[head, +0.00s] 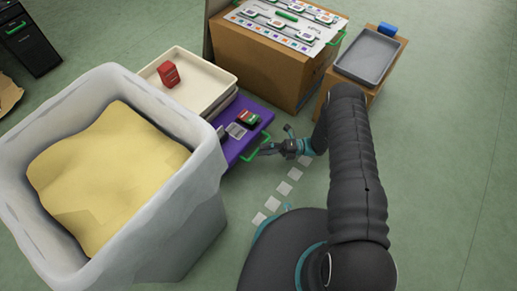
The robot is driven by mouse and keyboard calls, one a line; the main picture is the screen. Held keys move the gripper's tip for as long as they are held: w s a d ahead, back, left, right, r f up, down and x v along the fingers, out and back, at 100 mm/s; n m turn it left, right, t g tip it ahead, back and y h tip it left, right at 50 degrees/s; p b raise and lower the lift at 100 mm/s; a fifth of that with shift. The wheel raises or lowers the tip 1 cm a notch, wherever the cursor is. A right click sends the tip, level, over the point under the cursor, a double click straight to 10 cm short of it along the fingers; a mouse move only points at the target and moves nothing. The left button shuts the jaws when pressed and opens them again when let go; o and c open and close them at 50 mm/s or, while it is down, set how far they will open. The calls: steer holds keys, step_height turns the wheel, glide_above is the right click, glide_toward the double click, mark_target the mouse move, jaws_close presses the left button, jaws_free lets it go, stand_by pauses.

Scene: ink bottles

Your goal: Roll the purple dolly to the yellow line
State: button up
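The purple dolly (232,153) shows in the head view between the big grey bin and the brown box, partly hidden by the bin. It carries a dark box with red and green (248,118) and a small pale box (236,130). A green handle (259,150) sticks out at its near right end. My gripper (268,149) is at this handle, reaching in from the right. It is too small to tell whether its fingers are open or closed around the handle. I see no yellow line; a row of white squares (284,188) lies on the floor.
The grey bin (75,82) with yellow contents stands close on the left. Cream trays (215,75) with a red item (168,73) sit behind it. A brown box (245,52) and a grey tray (392,47) stand behind. Floor at the right is clear.

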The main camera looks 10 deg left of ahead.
steer(key=shift+x, duration=1.2)
jaws_close()
